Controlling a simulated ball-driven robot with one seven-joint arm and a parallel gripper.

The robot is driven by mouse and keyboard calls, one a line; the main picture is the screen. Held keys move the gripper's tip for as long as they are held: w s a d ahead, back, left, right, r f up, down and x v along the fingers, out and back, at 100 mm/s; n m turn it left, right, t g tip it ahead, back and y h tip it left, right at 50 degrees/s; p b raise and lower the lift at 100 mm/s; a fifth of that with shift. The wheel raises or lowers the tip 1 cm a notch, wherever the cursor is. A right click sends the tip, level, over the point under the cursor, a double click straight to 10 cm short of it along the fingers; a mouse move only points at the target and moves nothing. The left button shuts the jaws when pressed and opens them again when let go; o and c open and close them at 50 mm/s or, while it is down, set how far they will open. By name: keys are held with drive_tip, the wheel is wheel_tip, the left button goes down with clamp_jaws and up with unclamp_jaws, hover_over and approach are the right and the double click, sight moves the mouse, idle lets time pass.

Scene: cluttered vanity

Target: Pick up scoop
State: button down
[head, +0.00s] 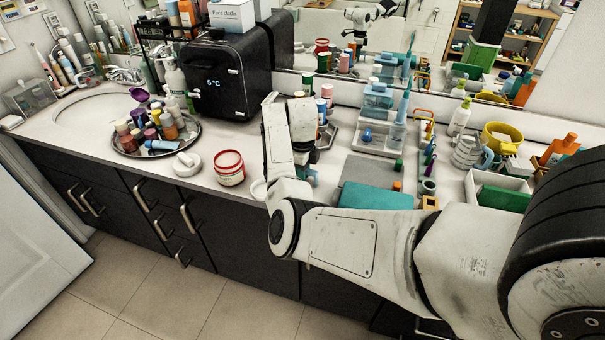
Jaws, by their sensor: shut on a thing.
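My arm reaches in from the right and bends up over the counter. My gripper (312,158) is at its end, over the middle of the counter, right of the black appliance. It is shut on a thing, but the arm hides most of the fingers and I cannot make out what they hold. I cannot identify the scoop for certain. A purple scoop-like thing (141,95) stands among bottles on the round tray, well left of my gripper. A small white rounded thing (258,189) shows partly behind my arm at the counter's front edge.
The round dark tray (120,147) holds several bottles and jars. A red-rimmed jar (230,168) and a white round dish (187,164) stand near the front edge. The black appliance (228,78) rises behind. Some counter left of the tray is bare.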

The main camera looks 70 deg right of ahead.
drive_tip(key=shift+r, duration=0.15)
drive_tip(key=shift+r, duration=0.25)
wheel_tip(320, 180, up, 2)
drive_tip(key=shift+r+b, duration=0.2)
drive_tip(key=shift+b, duration=0.45)
drive_tip(key=s+a+r+p, duration=0.2)
drive_tip(key=s+a+r, duration=0.6)
drive_tip(key=a, duration=0.3)
drive_tip(key=shift+a+r+p, duration=0.3)
drive_tip(key=shift+r, duration=0.6)
drive_tip(key=c, duration=1.5)
unclamp_jaws()
clamp_jaws()
